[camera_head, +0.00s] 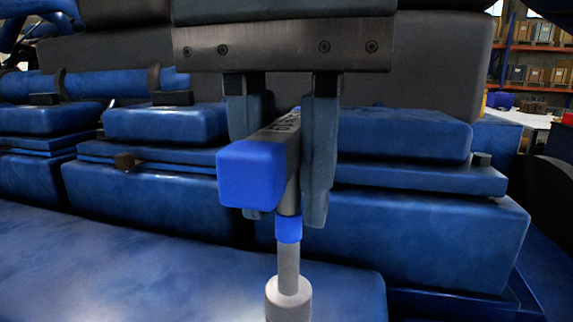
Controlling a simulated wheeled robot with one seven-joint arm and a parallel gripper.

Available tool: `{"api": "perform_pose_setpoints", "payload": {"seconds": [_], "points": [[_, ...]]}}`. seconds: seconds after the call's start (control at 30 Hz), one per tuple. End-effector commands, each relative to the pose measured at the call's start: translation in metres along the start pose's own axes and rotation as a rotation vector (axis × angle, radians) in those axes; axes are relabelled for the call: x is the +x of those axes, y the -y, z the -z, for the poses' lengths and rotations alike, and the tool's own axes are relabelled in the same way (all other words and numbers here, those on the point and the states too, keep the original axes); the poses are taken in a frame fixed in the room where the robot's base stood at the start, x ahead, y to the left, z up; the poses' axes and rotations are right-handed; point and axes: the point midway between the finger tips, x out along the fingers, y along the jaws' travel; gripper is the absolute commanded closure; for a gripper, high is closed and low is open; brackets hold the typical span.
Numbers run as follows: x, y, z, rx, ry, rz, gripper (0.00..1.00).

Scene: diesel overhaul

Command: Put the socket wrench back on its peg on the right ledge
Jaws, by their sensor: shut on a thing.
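My gripper (281,205) hangs from the top of the head view, with its two fingers pointing down. It is shut on the socket wrench (252,174), around its handle. The wrench has a blue end cap facing me and a grey body with lettering running back between the fingers. A grey shaft with a blue ring points down from it to a wider pale socket (289,299) at the bottom edge of the view. The socket's lower end is cut off. I cannot make out a peg for the wrench or tell which surface is the right ledge.
Blue engine blocks (430,235) stand in stepped rows behind the wrench. A flat blue surface (150,265) fills the lower left. Shelves with boxes (535,75) and a white table (520,117) are far back at right.

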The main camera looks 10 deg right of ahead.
Motion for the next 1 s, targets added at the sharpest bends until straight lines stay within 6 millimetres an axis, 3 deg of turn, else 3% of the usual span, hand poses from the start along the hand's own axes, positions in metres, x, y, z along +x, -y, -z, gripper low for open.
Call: {"api": "perform_pose_setpoints", "payload": {"seconds": [0.63, 0.67, 0.93, 1.0], "points": [[0.022, 0.000, 0.000, 0.000, 0.000, 0.001, 1.00], [0.022, 0.000, 0.000, 0.000, 0.000, 0.001, 0.73], [0.021, 0.000, -0.001, 0.000, 0.000, 0.000, 0.47], [0.021, 0.000, -0.001, 0.000, 0.000, 0.000, 0.45]]}}
